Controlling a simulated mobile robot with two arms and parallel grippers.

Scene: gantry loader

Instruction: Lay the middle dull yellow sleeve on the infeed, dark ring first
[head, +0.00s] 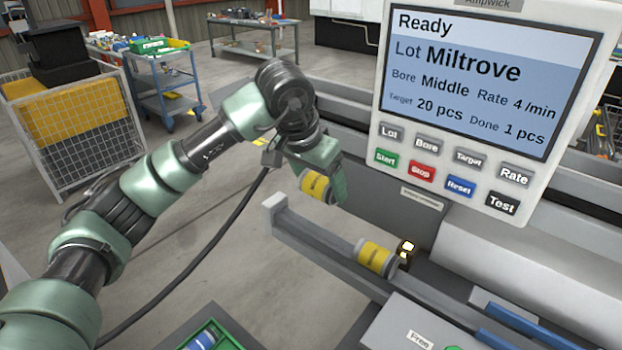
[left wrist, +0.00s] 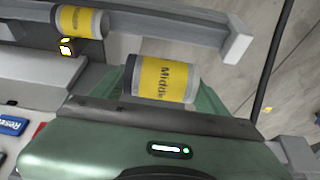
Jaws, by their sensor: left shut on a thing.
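A yellow sleeve (head: 314,186) with grey ends is held in my left gripper (head: 322,178), above and beside the outer end of the infeed rail (head: 325,250). In the left wrist view the held sleeve (left wrist: 162,78) reads "Middle"; its dark ring is at its left end and its right end is pale. A second yellow sleeve (head: 375,257) lies on the infeed, farther towards the machine, and also shows in the left wrist view (left wrist: 78,20). The held sleeve is apart from it. My right gripper is not in view.
The control panel (head: 487,100) reads Ready, Bore Middle, Done 1 pcs. A small lit block (head: 405,249) stands by the infeed. A green tray (head: 232,340) with a blue-banded piece is at the bottom. A wire cage (head: 80,130) and blue cart (head: 160,85) stand behind.

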